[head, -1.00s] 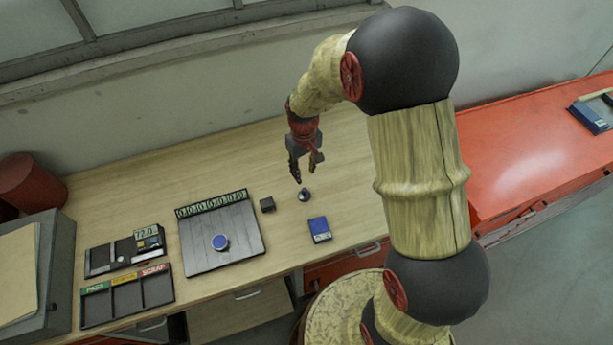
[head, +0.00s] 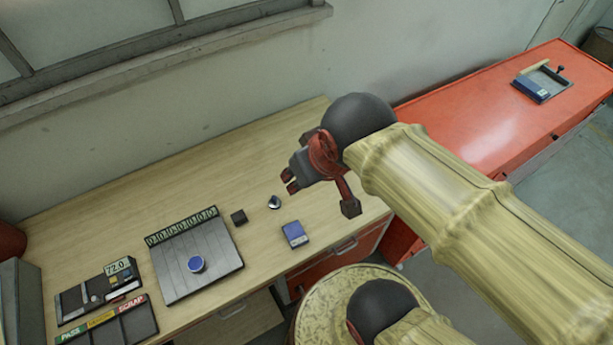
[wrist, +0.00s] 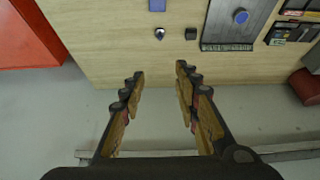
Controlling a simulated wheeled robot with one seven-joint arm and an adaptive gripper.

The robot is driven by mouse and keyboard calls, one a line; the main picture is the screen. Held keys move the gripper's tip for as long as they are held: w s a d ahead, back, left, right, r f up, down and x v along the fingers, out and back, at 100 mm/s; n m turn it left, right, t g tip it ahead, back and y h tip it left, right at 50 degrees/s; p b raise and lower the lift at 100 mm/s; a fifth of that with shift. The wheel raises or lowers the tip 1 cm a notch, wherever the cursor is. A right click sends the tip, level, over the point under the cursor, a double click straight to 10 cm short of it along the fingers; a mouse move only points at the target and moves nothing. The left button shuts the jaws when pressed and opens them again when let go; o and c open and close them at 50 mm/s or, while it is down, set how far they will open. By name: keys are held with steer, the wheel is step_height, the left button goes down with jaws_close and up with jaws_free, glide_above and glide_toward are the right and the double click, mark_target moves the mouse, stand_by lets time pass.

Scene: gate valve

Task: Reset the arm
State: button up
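My gripper (head: 320,195) is raised above the back right part of the wooden workbench (head: 110,200), its red and grey fingers spread apart. In the wrist view my gripper (wrist: 160,72) shows two separate fingers with nothing between them. The gripper touches nothing that I can see.
On the bench are a grey ribbed board (head: 197,252) with a blue-topped disc (head: 196,264), a dark block (head: 239,217), a small dark and shiny piece (head: 274,202), a blue box (head: 295,234) and a sorting tray (head: 112,327). A red cabinet (head: 480,120) adjoins on the right.

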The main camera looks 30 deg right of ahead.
steer(key=shift+s+r, duration=0.15)
steer(key=shift+s, duration=0.4)
step_height(320, 180, down, 18)
steer(key=b, duration=1.8)
steer(key=shift+f, duration=0.2)
